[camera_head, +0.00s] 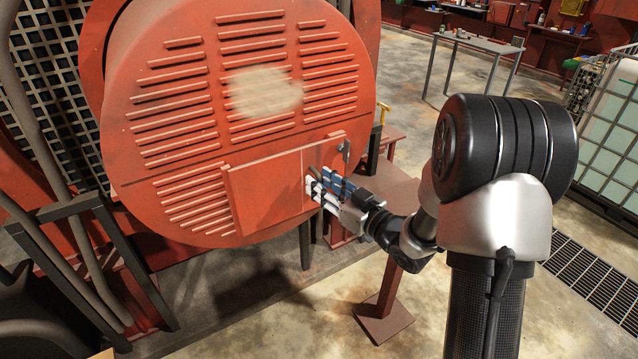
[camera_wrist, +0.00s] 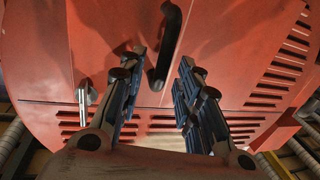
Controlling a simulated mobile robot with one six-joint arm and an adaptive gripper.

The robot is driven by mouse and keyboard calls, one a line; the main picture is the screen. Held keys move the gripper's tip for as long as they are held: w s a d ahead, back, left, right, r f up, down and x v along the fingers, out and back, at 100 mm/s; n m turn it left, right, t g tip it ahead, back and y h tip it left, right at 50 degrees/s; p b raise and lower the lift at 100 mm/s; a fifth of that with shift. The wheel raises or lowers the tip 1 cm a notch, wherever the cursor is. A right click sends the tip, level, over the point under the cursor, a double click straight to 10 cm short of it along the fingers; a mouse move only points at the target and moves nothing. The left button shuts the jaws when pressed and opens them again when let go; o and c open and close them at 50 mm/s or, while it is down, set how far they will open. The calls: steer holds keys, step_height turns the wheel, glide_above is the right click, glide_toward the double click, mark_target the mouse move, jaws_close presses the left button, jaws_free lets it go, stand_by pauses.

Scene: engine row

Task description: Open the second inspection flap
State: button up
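The inspection flap (camera_head: 262,197) is a red rectangular panel low on the big round red engine cover. It looks shut, lying flush with the cover. In the wrist view the flap (camera_wrist: 235,40) fills the upper part, with a dark upright bar handle (camera_wrist: 168,45) on it. A small silver latch (camera_wrist: 86,98) sits at the seam on the left; it also shows in the head view (camera_head: 345,150) at the flap's upper right corner. My gripper (camera_head: 318,186) is open in front of the flap's right part. In the wrist view its fingers (camera_wrist: 159,62) stand apart on either side of the handle; contact cannot be told.
Louvre slots (camera_head: 180,110) cover the rest of the round cover. A red post with a square foot (camera_head: 384,318) stands below my arm. A grey table (camera_head: 478,42) and a pale tank in a cage (camera_head: 612,125) are farther back. The concrete floor at right has a drain grate (camera_head: 590,285).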

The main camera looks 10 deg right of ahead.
steer(key=shift+x, duration=0.8)
steer(key=shift+c, duration=0.2)
jaws_close()
